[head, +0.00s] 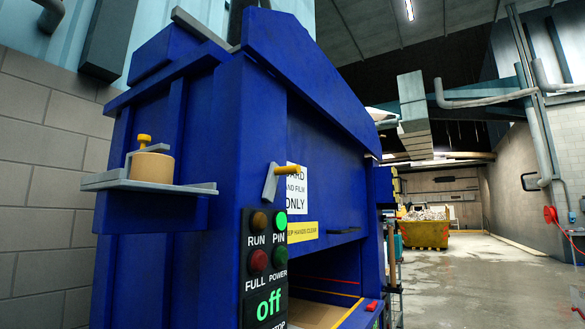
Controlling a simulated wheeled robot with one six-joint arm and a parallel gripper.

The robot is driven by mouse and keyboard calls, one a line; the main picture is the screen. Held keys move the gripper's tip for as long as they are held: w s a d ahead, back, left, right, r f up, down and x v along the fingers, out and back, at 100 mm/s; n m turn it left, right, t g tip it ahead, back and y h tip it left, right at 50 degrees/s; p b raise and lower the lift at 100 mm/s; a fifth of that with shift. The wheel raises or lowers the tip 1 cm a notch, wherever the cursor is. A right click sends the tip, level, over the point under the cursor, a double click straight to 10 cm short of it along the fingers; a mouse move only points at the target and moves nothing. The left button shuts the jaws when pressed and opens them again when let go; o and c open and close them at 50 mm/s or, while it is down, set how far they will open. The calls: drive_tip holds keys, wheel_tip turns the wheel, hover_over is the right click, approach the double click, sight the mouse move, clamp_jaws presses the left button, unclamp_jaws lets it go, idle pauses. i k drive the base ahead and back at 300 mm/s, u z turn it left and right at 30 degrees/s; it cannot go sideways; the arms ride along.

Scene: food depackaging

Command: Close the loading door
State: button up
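A blue baler-like machine (180,230) fills the left and middle of the head view. Its front carries a blue panel (325,185), which appears to be the loading door, with a dark handle-like bar (343,231) near its lower edge. Below the panel the front is open, and a brown surface (312,313) shows inside. A grey lever with an orange grip (284,172) sits at the panel's left edge, beside a sign ending in "FILM ONLY" (297,188). My gripper is not in view.
A control panel (264,265) has a lit green PIN lamp and reads "off". A grey shelf (150,186) with a tan roll juts from the machine's left side. A yellow skip (425,233) stands far back. The floor (480,270) on the right looks clear.

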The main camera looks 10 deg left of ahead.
sight(327, 204)
drive_tip(key=u, duration=0.1)
drive_tip(key=i, duration=0.75)
drive_tip(key=z, duration=0.75)
drive_tip(key=i, duration=1.6)
drive_tip(key=u, duration=0.55)
drive_tip(key=i, duration=0.95)
drive_tip(key=u, duration=0.9)
